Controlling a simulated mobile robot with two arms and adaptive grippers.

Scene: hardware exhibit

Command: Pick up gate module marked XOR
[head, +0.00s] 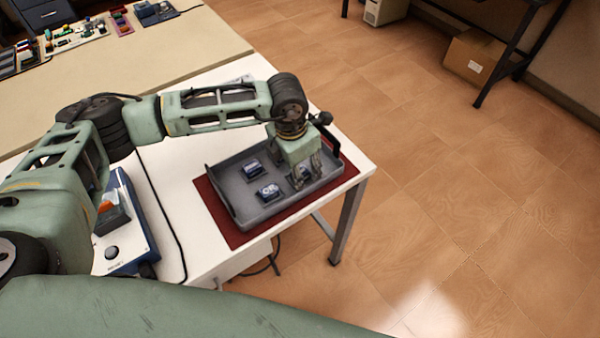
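A grey tray (229,203) holds small dark blue gate modules with pale markings. One module (251,168) lies towards the back left, one (268,193) towards the front, and a third (299,175) at the right. The markings are too small to read surely, so I cannot tell which is XOR. My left gripper (307,178) points down into the tray's right part, with its fingers apart at the third module and partly hiding it. Whether the fingers touch or hold that module is not clear. My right gripper is not in view.
The tray stands on a dark red mat (214,206) on a white table (195,225). A blue-and-white device (124,235) and a black cable lie left of it. A beige table (180,50) with circuit boards is behind.

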